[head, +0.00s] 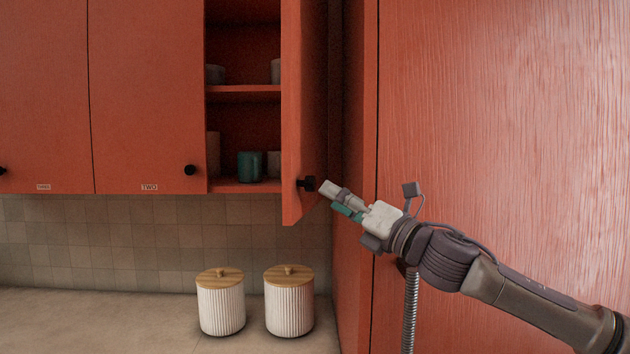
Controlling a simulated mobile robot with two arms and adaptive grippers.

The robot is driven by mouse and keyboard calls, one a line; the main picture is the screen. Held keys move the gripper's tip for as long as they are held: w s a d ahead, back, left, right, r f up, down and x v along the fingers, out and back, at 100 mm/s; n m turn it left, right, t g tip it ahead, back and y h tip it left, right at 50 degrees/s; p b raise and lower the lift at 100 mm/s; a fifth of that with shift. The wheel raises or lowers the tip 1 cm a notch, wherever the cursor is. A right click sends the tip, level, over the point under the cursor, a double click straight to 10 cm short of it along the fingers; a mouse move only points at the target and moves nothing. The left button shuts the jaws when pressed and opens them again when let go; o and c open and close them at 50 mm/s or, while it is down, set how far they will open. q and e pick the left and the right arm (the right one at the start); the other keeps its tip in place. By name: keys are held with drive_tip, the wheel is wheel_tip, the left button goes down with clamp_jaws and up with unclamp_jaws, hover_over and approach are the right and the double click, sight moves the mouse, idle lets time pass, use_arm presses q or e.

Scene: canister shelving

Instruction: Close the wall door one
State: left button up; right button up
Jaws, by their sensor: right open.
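The wall door one (302,110) is a red cabinet door that stands open, swung out toward me, at the right end of the wall cabinets. Its black knob (308,184) is low on the door. My right gripper (325,190) is open, with its fingertips close to the knob on its right side; I cannot tell whether they touch it. Behind the door the open cabinet (243,92) shows a shelf with cups and a teal canister (250,166). My left gripper is not in view.
Door two (148,90) and door three (42,90) are closed on the left. Two white ribbed canisters with wooden lids (220,305) (289,303) stand on the counter (120,320) below. A tall red panel (500,110) closes off the right side.

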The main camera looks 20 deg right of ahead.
sight(315, 186)
drive_tip(key=p+x, duration=0.1)
drive_tip(key=x, duration=0.4)
drive_tip(key=shift+w+a+r, duration=0.15)
drive_tip(key=shift+w+a, duration=0.05)
drive_tip(key=shift+w, duration=0.15)
clamp_jaws()
